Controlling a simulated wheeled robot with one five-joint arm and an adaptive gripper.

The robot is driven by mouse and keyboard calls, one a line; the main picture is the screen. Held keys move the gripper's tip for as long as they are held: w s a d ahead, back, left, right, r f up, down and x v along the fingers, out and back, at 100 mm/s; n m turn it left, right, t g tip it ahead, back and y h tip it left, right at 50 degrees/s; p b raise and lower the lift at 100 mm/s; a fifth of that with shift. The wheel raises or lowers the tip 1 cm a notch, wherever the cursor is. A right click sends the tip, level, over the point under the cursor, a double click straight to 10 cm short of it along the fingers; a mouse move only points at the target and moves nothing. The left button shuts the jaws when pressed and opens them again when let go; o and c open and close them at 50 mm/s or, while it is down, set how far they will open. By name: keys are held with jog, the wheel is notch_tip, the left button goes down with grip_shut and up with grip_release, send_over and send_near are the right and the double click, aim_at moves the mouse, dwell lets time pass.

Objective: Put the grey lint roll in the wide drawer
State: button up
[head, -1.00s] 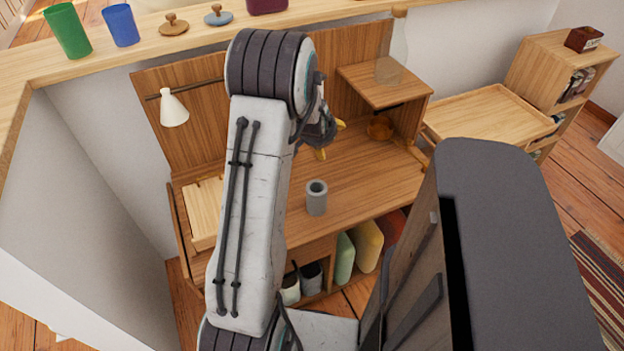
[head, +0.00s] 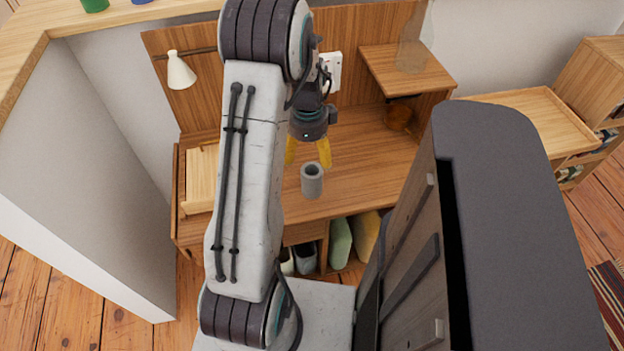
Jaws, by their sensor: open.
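The grey lint roll (head: 312,183) stands upright on the wooden desk (head: 365,160), a hollow cylinder with its open end up. My gripper (head: 308,160) hangs just behind and above it, with its two yellow fingers spread apart and pointing down. Nothing shows between the fingers. A pale wooden box-like piece, perhaps an open drawer (head: 199,182), shows at the desk's left, partly hidden by my arm. I cannot tell whether it is the wide drawer.
A white lamp (head: 180,72) hangs at the back left. A raised shelf (head: 408,72) with an amber bowl (head: 398,116) below stands at the right. Green (head: 340,242) and yellow (head: 364,236) upright items are under the desk. A grey wall (head: 85,170) bounds the left.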

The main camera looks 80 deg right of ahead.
aim_at(310, 174)
jog(key=shift+m, duration=0.9)
jog(key=shift+s+a+f+b, duration=0.1)
jog(key=shift+a+f, duration=0.05)
jog(key=shift+f, duration=1.1)
jog(key=shift+s+a+f+b, duration=0.1)
jog(key=shift+f, duration=1.1)
jog(key=shift+s+a+f+b, duration=0.1)
jog(key=shift+a+f, duration=0.05)
jog(key=shift+f, duration=1.1)
jog(key=c, duration=1.3)
